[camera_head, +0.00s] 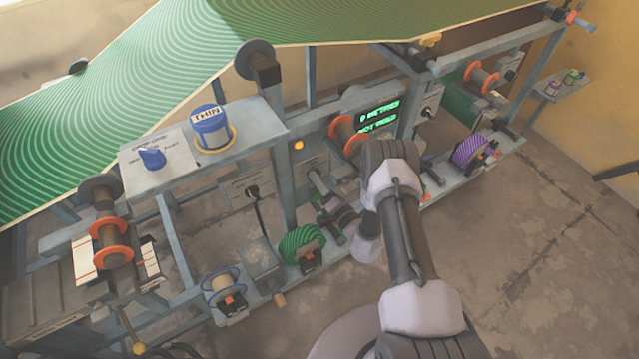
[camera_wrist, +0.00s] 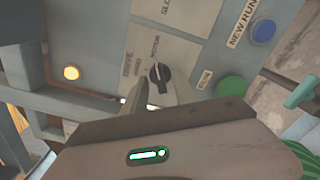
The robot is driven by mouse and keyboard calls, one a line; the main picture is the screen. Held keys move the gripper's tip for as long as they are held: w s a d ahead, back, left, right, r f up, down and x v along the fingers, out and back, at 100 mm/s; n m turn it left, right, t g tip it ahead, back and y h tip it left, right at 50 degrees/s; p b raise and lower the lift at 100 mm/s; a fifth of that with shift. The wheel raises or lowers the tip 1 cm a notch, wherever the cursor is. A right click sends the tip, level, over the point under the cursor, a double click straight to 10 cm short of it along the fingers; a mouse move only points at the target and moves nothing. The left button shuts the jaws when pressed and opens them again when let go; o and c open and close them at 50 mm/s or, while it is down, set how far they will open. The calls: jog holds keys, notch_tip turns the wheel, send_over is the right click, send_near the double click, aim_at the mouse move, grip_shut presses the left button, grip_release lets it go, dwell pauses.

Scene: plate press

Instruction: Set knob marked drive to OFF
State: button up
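In the wrist view a black rotary knob (camera_wrist: 159,78) sits on a pale label plate (camera_wrist: 182,46). Small print beside it appears to read DRIVE, and MOTOR shows above it. A pale mark on the knob points up, toward MOTOR; I cannot read an OFF label. My gripper (camera_wrist: 158,92) is open, with one finger to the left and one to the right of the knob's lower part. I cannot tell whether they touch it. In the head view my arm hides the gripper and this knob.
In the wrist view a green button (camera_wrist: 231,88) marked RUN and a blue button (camera_wrist: 262,32) marked NEW RUN are to the right. An amber lamp (camera_wrist: 71,73) is left. The head view shows another blue knob (camera_head: 152,158) and a lit display (camera_head: 378,115).

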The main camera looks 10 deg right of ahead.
grip_shut()
jog(key=shift+n, duration=0.4)
jog(key=n, duration=2.3)
dwell(0.6)
